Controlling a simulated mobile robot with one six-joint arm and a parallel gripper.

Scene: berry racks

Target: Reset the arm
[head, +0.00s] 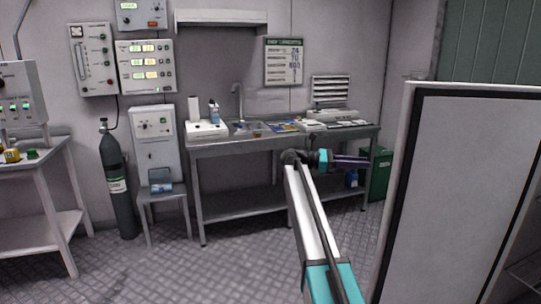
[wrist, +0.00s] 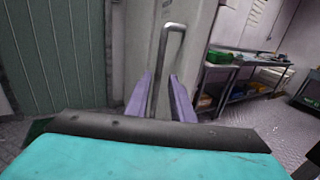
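My arm reaches forward from the bottom of the head view, with my gripper (head: 366,162) pointing right, left of a pale door panel (head: 455,190) with a dark border. In the wrist view the two purple fingers of my gripper (wrist: 160,76) stand apart, with nothing visibly clamped. A metal bar handle (wrist: 175,27) on a pale upright panel (wrist: 196,50) shows between and above the fingers. I cannot tell whether the handle is between the fingers or behind them. The lower end of the handle is hidden behind my wrist.
A steel sink bench (head: 240,147) stands along the back wall. A gas cylinder (head: 115,180), a small stool (head: 163,191) and a side table (head: 50,150) are at the left. A green bin (head: 379,175) stands right of the bench. The floor (head: 180,270) at front left is clear.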

